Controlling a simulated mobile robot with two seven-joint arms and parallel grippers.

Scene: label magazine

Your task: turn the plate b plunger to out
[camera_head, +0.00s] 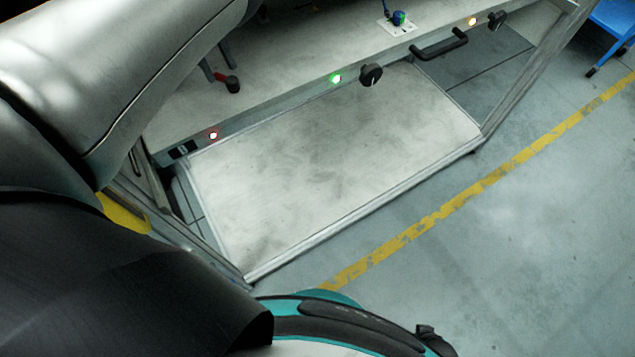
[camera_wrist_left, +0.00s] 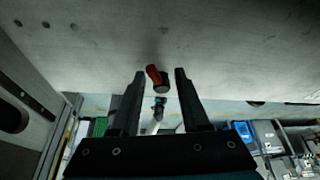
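A red lever with a black hub (camera_head: 230,84) stands on the pale bench top at the left; I take it for the plunger, but no plate b label is readable. My left gripper (camera_head: 219,70) is open beside it, its dark fingers partly hidden behind my arm. In the left wrist view the red lever (camera_wrist_left: 153,75) shows between the two fingertips of the left gripper (camera_wrist_left: 160,72), with its black hub just right of it. The fingers look clear of it; I cannot tell the depth gap. My right gripper is not in view.
A blue-green knob (camera_head: 398,18) stands on a white plate farther right.

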